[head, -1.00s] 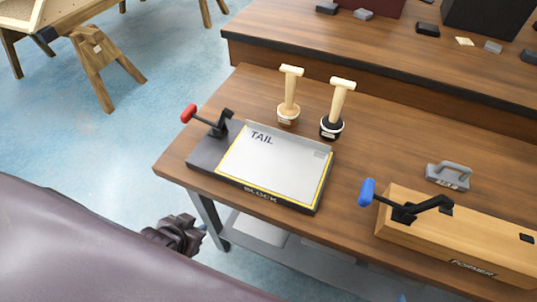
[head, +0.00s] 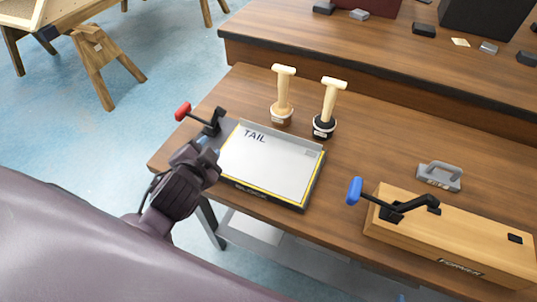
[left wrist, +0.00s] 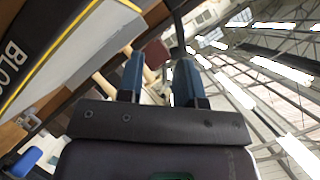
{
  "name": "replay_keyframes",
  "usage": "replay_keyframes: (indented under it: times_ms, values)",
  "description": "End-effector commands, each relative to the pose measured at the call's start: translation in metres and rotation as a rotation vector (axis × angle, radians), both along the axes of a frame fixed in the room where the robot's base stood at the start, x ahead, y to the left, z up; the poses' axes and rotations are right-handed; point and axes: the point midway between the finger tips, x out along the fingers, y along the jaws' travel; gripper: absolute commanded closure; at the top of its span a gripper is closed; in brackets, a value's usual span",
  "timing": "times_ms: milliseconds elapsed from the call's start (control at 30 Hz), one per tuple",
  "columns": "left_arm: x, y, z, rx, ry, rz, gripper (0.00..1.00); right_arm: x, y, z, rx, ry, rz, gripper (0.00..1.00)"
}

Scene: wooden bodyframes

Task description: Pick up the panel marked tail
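The panel marked TAIL (head: 268,163) is a light grey sheet with a raised back edge. It lies on the dark, yellow-edged block (head: 262,199) on the wooden bench. My left gripper (head: 209,149) is at the left side of the block, close to the panel's left edge. In the left wrist view its two blue fingers (left wrist: 158,72) stand apart with nothing between them. The panel (left wrist: 92,45) shows there beside the yellow line, left of the fingers. Whether the fingers touch the panel cannot be told. My right gripper is out of view.
A red-handled clamp (head: 183,110) stands at the block's back left corner, near my left gripper. Two wooden-handled tools (head: 283,97) (head: 328,108) stand behind the panel. A wooden former (head: 455,238) with a blue-handled clamp (head: 354,190) and a grey handled block (head: 440,177) are at right.

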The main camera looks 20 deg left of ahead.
Motion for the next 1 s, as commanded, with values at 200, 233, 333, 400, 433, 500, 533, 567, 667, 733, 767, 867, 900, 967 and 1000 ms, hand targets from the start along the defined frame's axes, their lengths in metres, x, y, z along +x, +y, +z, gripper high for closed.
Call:
replay_keyframes:
  times_ms: [200,233,333,400,433,500,533,567,667,733,767,867,900,967,1000]
  values:
    - [0.061,-0.032,0.063,0.349,-0.338,-0.253,0.67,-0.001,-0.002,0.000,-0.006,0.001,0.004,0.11]
    - [0.068,-0.039,0.072,0.403,-0.387,-0.293,0.67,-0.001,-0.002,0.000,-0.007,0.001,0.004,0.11]
    - [0.085,-0.064,0.097,0.589,-0.544,-0.427,0.67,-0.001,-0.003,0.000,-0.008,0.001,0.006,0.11]
    - [0.093,-0.084,0.112,0.722,-0.650,-0.525,0.67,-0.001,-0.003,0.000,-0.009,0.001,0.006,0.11]
    - [0.096,-0.093,0.117,0.780,-0.695,-0.567,0.67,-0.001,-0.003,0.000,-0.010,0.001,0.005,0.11]
    - [0.100,-0.112,0.127,0.918,-0.794,-0.668,0.67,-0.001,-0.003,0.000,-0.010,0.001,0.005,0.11]
    - [0.102,-0.121,0.130,0.975,-0.835,-0.712,0.67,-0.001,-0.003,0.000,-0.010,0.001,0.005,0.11]
    - [0.103,-0.129,0.132,1.035,-0.875,-0.757,0.67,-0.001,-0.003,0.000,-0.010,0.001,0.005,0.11]
    - [0.105,-0.154,0.134,1.232,-1.001,-0.911,0.67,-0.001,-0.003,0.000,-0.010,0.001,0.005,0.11]
    - [0.105,-0.168,0.130,1.371,-1.078,-1.024,0.67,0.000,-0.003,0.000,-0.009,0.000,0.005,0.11]
    - [0.106,-0.173,0.128,1.430,-1.110,-1.076,0.67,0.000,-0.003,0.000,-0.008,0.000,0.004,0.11]
    - [0.107,-0.185,0.116,1.621,-1.201,-1.252,0.67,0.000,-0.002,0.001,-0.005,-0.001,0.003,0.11]
    - [0.108,-0.187,0.110,1.697,-1.231,-1.327,0.67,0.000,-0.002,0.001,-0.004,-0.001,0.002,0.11]
    - [0.111,-0.187,0.101,1.807,-1.269,-1.443,0.67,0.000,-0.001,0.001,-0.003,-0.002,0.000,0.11]
    - [0.113,-0.185,0.094,1.879,-1.288,-1.525,0.67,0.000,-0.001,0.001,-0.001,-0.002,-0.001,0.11]
